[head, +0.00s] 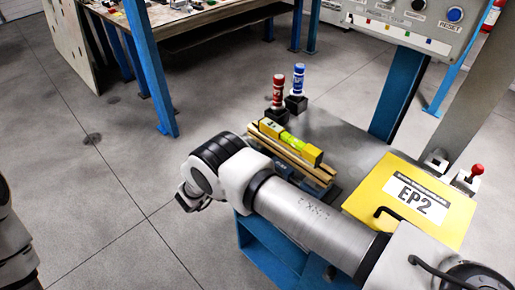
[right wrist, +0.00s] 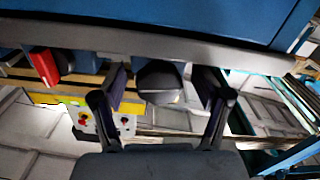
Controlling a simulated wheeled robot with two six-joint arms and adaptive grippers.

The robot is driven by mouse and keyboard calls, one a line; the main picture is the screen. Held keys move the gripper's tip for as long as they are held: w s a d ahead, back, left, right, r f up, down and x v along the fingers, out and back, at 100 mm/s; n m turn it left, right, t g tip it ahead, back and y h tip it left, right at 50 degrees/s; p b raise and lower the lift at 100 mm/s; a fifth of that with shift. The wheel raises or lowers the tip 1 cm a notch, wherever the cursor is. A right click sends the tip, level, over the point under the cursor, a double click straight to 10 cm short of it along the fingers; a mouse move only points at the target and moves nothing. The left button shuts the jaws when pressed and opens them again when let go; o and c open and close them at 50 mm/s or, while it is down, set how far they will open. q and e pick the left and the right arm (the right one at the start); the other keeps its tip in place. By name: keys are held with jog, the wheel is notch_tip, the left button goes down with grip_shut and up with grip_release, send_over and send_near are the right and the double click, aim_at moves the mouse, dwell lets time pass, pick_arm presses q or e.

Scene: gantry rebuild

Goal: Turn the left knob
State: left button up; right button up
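A dark, rounded knob-like part (right wrist: 160,82) sits below a grey edge in the right wrist view. My right gripper (right wrist: 160,92) is open, with one finger on each side of this part. I cannot tell whether either finger touches it. In the head view, my right arm reaches left across the bench, and its gripper end (head: 188,198) is mostly hidden by the wrist. I cannot tell which part is the left knob. A grey control panel (head: 385,14) at the top right has a black knob (head: 418,5). My left gripper is out of view.
The grey bench (head: 345,143) holds a yellow level (head: 290,141) on wooden strips, red (head: 278,92) and blue (head: 299,80) cylinders, and a yellow EP2 panel (head: 412,198). A red block (right wrist: 44,66) shows in the wrist view.

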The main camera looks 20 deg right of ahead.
jog(key=shift+a+r, duration=0.2)
jog(key=shift+r, duration=0.05)
jog(key=shift+c, duration=0.3)
jog(key=shift+d, duration=0.1)
jog(key=c, duration=1.1)
jog(key=shift+o, duration=0.2)
jog(key=shift+f+m+b, duration=0.2)
jog(key=shift+m+b, duration=0.6)
jog(key=shift+m, duration=0.2)
jog(key=shift+m+b, duration=0.3)
jog(key=shift+m, duration=0.2)
jog(key=shift+s+r+m, duration=0.1)
jog(key=shift+r+m, duration=0.05)
jog(key=shift+m, duration=0.55)
jog(key=o, duration=1.1)
jog(key=shift+d, duration=0.1)
